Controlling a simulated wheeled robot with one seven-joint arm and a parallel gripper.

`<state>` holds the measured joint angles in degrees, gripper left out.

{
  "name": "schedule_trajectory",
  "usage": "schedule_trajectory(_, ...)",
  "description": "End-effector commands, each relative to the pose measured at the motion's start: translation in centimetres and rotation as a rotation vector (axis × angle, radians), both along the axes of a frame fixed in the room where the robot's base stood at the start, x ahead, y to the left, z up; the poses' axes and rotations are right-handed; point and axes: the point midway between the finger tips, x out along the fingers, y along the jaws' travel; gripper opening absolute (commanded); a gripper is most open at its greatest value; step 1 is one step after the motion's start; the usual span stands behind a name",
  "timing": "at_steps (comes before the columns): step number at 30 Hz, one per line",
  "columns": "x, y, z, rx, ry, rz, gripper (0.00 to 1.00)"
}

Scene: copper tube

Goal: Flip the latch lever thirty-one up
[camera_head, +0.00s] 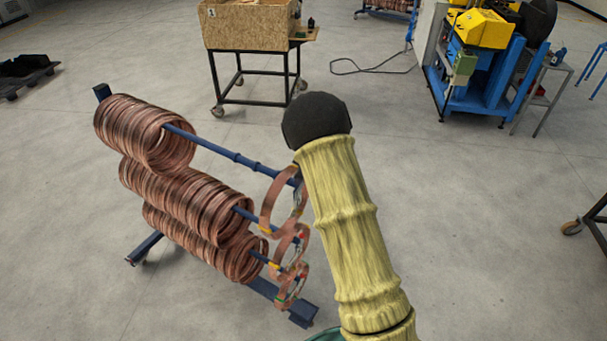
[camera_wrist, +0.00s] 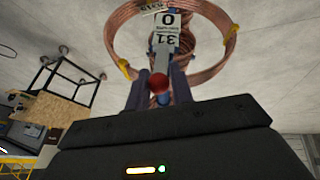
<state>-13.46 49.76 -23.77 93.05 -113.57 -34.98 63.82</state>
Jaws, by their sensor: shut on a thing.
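In the wrist view, the latch lever (camera_wrist: 158,84) with a red knob sits between the two dark fingers of my gripper (camera_wrist: 158,92), which is shut on it. Just beyond it is a label plate (camera_wrist: 166,38) marked 31 and 0, seen upside down. A copper ring (camera_wrist: 215,70) with yellow bands surrounds the plate. In the head view, my yellow-sleeved arm (camera_head: 345,225) reaches to the ring end of the rack (camera_head: 215,150), with its dark wrist beside the top ring (camera_head: 267,205). My fingertips and the lever are hidden there.
Copper coils (camera_head: 150,135) hang on the rack's blue bars, with smaller rings below the top one. Behind stands a wooden box (camera_head: 247,25) on a wheeled frame. A blue and yellow machine (camera_head: 480,60) is at back right.

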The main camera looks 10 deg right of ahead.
Motion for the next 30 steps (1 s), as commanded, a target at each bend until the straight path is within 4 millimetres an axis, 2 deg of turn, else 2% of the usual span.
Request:
schedule_trajectory(20,0.55,0.17,0.32,-0.052,0.032,-0.002,0.00)
schedule_trajectory(21,0.55,0.17,0.32,-0.052,0.032,-0.002,0.27)
schedule_trajectory(23,0.52,0.16,0.28,-0.051,0.033,-0.003,0.38)
schedule_trajectory(24,0.49,0.17,0.25,-0.051,0.034,-0.002,0.41)
schedule_trajectory(30,0.38,0.23,0.11,-0.050,0.038,0.000,0.41)
